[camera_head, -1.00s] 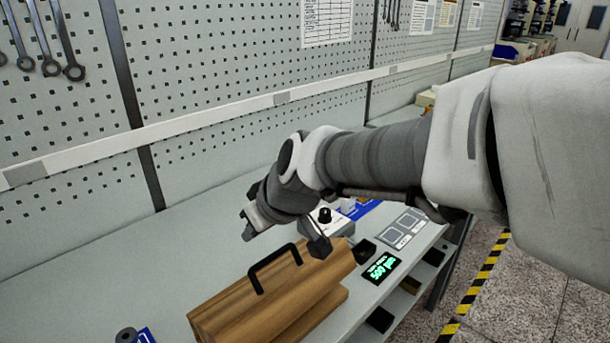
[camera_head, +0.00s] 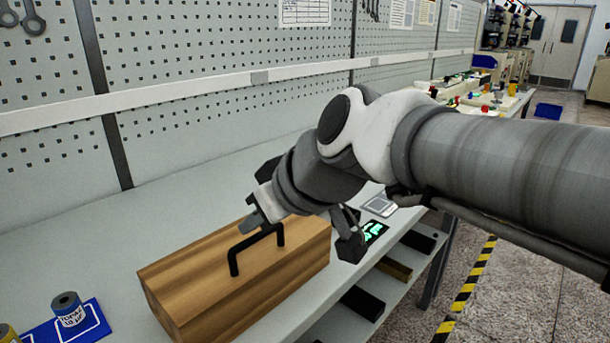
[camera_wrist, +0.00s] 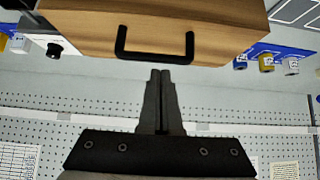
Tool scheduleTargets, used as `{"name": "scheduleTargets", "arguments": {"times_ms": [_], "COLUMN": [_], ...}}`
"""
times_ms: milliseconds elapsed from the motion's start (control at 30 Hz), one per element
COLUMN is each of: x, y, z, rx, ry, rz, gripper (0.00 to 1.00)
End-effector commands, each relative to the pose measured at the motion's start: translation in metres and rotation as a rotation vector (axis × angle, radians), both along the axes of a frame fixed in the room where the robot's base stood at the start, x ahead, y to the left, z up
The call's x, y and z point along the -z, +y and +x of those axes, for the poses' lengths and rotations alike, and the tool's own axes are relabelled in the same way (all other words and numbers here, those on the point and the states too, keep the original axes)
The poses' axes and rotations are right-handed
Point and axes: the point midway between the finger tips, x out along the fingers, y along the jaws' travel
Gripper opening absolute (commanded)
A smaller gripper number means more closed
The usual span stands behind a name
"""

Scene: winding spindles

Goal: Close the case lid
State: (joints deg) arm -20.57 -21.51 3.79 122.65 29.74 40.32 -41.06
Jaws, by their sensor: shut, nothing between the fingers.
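The wooden case (camera_head: 255,303) stands on the bench in the head view, its lid (camera_head: 200,268) lying down level on the body with no gap that I can see. A black bar handle (camera_head: 236,262) stands up on the lid; it also shows in the wrist view (camera_wrist: 155,56) against the wood (camera_wrist: 90,40). My gripper (camera_head: 254,224) is shut and empty, just behind and above the handle at the lid's far side. In the wrist view the closed fingertips (camera_wrist: 160,74) point toward the handle and appear apart from it.
A blue mat (camera_head: 52,331) with a labelled spool (camera_head: 68,308) lies left of the case. A green-lit display (camera_head: 375,230) stands right of it at the bench edge. A pegboard wall (camera_head: 200,110) rises behind. The bench behind the case is clear.

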Motion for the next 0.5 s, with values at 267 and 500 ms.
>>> {"name": "scheduleTargets", "arguments": {"times_ms": [267,500], "x": [0.022,0.029], "y": [-0.009,-0.012], "z": [-0.007,-0.009], "rx": [-0.001,0.001], "ry": [0.006,0.012], "rz": [-0.006,-0.011], "gripper": [0.0,0.0]}}
